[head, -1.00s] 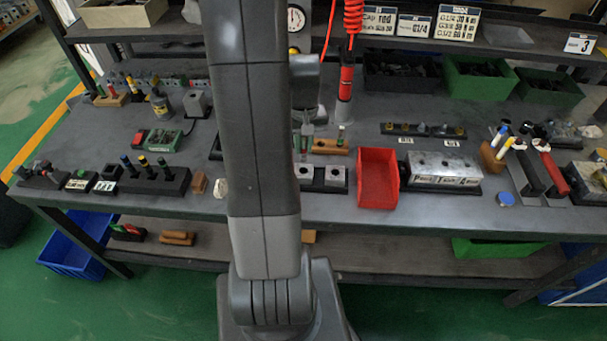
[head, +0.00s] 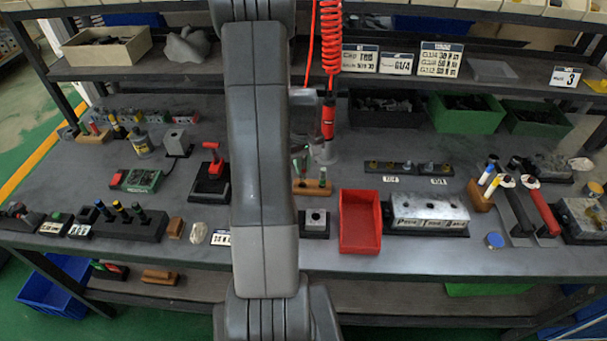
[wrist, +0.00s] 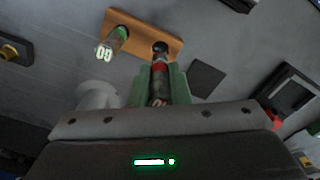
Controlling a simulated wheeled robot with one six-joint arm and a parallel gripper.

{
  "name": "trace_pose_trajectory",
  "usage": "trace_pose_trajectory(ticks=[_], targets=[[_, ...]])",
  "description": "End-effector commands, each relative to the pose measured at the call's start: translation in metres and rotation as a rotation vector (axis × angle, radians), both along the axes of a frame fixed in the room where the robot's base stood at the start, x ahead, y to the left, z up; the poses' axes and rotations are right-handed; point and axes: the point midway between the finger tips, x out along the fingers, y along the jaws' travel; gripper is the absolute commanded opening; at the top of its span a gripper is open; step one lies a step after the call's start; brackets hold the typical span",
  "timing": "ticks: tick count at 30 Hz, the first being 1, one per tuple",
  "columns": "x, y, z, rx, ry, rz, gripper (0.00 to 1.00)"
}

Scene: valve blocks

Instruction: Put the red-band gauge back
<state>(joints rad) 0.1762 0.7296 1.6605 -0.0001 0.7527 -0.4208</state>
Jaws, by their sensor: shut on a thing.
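The red-band gauge (wrist: 160,70) is between the green fingers of my gripper (wrist: 160,78) in the wrist view, its far end at the dark hole of the wooden stand (wrist: 140,31). I cannot tell how deep it sits in the hole. A green-band gauge (wrist: 112,43) marked GO stands in the stand's other hole. In the head view the wooden stand (head: 313,188) shows just right of my arm, with the green-band gauge (head: 322,176) upright at its right end. My arm hides most of my gripper there.
A red bin (head: 360,222) and a steel valve block (head: 428,212) stand right of the stand, nearer the front edge. A small grey block (head: 316,222) sits before the stand. A red coiled hose (head: 331,40) hangs behind it.

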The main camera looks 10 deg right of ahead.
Motion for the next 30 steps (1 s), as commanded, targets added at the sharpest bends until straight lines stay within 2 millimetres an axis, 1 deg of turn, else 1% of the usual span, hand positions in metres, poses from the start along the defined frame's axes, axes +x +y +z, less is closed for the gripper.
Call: trace_pose_trajectory(ticks=[2,10,13,20,24,25,27,28,30], targets=[[0.0,0.0,-0.005,0.0,0.0,0.0,0.0],[0.0,0.0,-0.038,0.001,0.001,-0.001,0.0],[0.0,0.0,-0.043,0.0,0.0,-0.001,0.0],[0.0,0.0,-0.044,-0.001,-0.001,-0.001,0.0],[0.0,0.0,-0.049,-0.001,-0.001,-0.001,0.0],[0.0,0.0,-0.048,-0.001,-0.001,-0.001,0.2],[0.0,0.0,-0.047,0.0,-0.001,-0.001,0.34],[0.0,0.0,-0.047,0.0,-0.001,-0.001,0.38],[0.0,0.0,-0.047,0.0,-0.001,-0.001,0.38]])
